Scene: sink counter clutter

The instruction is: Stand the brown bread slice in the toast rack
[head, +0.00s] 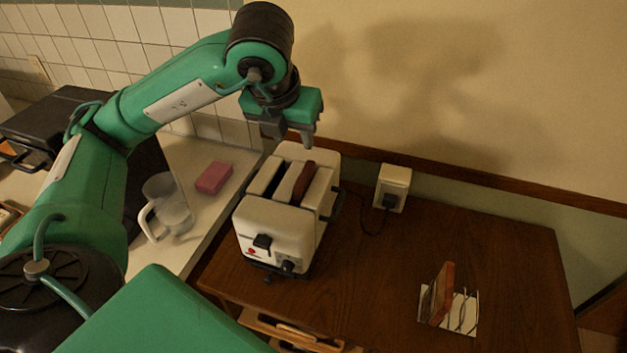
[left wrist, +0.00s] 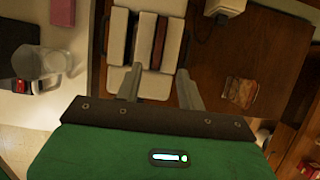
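A white toaster (head: 275,235) stands on the wooden table. A dark brown bread slice (head: 303,182) sits upright in its right slot, its top edge showing. It also shows in the left wrist view (left wrist: 160,38). The other slot looks dark and empty. The wire toast rack (head: 468,318) stands at the table's right, with an orange-brown slice (head: 442,293) upright at its left side; the rack shows in the left wrist view (left wrist: 240,95). My left gripper (head: 305,143) is open and empty above the toaster's far end, fingers apart in its wrist view (left wrist: 159,71). My right gripper is out of view.
A wall socket (head: 393,187) with a plug and cord is behind the toaster. A clear jug (head: 170,207) and a pink sponge (head: 213,177) stand on the pale counter at left. The wood between toaster and rack (head: 360,270) is clear.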

